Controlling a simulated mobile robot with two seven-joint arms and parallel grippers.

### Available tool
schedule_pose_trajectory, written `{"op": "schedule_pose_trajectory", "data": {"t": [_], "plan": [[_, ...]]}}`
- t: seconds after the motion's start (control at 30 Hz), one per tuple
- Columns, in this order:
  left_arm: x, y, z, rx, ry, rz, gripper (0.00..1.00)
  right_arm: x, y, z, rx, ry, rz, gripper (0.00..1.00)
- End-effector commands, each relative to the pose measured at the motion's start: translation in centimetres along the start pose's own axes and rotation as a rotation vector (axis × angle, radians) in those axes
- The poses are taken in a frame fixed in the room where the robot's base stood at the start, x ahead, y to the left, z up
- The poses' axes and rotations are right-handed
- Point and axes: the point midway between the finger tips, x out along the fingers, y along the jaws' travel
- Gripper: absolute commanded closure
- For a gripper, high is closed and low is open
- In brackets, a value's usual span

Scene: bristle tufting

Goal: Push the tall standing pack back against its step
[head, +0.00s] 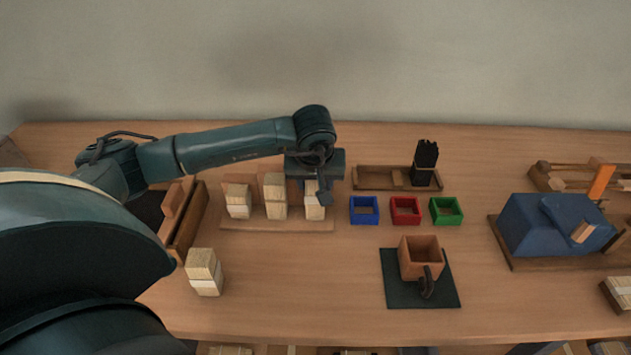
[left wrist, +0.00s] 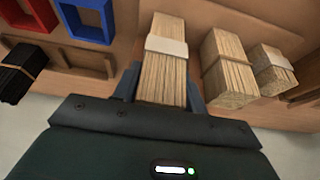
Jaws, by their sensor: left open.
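Three standing bristle packs, pale with light bands, are in a row on a wooden stepped rack (head: 285,226): a left pack (head: 238,202), a middle pack (head: 275,196) and a right pack (head: 314,208). My left gripper (head: 319,188) is open over the right pack, partly covering its top. In the left wrist view the right pack (left wrist: 166,65) stands between the open fingers (left wrist: 163,90); contact cannot be told. The middle pack (left wrist: 228,70) and left pack (left wrist: 272,70) stand beside it there. The step behind the right pack is largely hidden. My right gripper is not in view.
Another pack (head: 204,274) stands alone at front left. Blue (head: 364,211), red (head: 405,211) and green (head: 446,211) boxes lie right of the rack. Black bristles (head: 426,160) stand in a tray behind them. A brown cup (head: 418,259) sits on a dark mat.

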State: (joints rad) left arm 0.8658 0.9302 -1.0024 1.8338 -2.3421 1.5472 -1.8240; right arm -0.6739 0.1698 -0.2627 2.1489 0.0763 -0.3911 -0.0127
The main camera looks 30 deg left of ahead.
Motion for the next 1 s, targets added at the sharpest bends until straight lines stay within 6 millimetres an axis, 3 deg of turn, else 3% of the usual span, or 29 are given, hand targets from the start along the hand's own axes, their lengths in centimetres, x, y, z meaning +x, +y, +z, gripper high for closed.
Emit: {"op": "schedule_pose_trajectory", "data": {"t": [0.23,0.63,0.77,1.0], "plan": [[0.0,-0.2,-0.3,-0.005,0.007,-0.005,0.34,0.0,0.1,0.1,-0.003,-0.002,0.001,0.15],[-0.6,-0.3,-0.3,-0.006,0.008,-0.007,0.34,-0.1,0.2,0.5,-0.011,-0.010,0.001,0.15],[-2.7,-0.1,-0.3,-0.003,0.011,-0.002,0.34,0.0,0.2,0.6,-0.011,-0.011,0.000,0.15],[-8.2,0.1,-0.2,-0.001,0.010,0.004,0.34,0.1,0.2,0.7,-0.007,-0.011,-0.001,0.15]]}}
